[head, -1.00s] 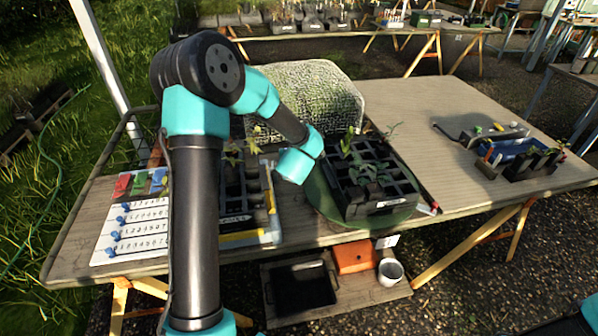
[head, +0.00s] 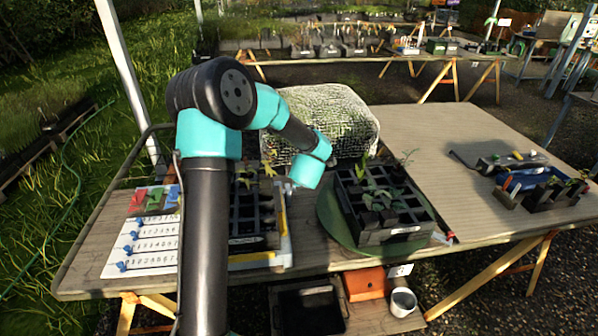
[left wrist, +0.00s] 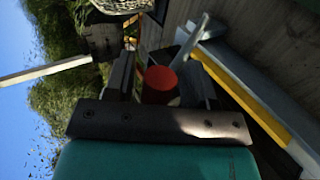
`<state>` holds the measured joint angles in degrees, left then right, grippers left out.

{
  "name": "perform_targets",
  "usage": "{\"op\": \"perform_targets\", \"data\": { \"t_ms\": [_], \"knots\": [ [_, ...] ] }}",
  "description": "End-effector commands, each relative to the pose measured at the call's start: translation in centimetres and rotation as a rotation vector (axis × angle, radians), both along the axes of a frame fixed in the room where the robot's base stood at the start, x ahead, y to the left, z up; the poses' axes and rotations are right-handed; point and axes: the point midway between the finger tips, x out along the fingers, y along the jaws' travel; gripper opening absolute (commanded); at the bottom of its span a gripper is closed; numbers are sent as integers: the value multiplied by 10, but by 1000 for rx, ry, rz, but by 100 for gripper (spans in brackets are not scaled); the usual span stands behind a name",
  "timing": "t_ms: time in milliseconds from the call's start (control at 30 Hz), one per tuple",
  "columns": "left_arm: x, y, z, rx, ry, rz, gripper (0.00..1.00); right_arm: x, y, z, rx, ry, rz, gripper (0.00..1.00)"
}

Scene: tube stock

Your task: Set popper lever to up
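In the left wrist view, a red cylindrical knob (left wrist: 160,84) lies between the two fingers of my left gripper (left wrist: 162,80). The fingers are spread, with the knob between them; I cannot tell whether either touches it. A grey bar (left wrist: 191,42) slants up beside the knob; it may be part of the popper lever, but their connection is unclear. A yellow strip on a grey frame (left wrist: 243,98) runs to the right. In the head view, the black-celled tray (head: 250,238) stands in this frame, partly behind my left arm. The left fingertips and lever cannot be made out there. My right gripper is out of view.
A planted black tray (head: 385,236) sits on a round green turntable (head: 338,232) to the right. A numbered white board (head: 145,240) with blue sliders is at the left. A mesh-covered dome (head: 325,115) stands behind. The right tabletop (head: 430,150) is mostly bare.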

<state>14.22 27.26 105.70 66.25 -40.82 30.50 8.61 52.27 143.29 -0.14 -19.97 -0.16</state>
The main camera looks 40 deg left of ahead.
Motion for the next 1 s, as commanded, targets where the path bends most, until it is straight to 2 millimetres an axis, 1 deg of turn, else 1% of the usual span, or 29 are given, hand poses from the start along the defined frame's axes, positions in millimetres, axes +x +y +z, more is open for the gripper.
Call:
{"op": "perform_targets", "data": {
  "t_ms": [33,267,467,667,1000],
  "knots": [
    [1,3,1,5,-2,2,48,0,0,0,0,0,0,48],
    [0,2,1,3,-3,3,48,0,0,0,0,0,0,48],
    [-5,-5,8,2,-4,1,48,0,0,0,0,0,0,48],
    [-22,-24,24,0,-3,-1,48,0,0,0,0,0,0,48],
    [-59,-64,61,0,-3,-2,48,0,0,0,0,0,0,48]
  ]
}}
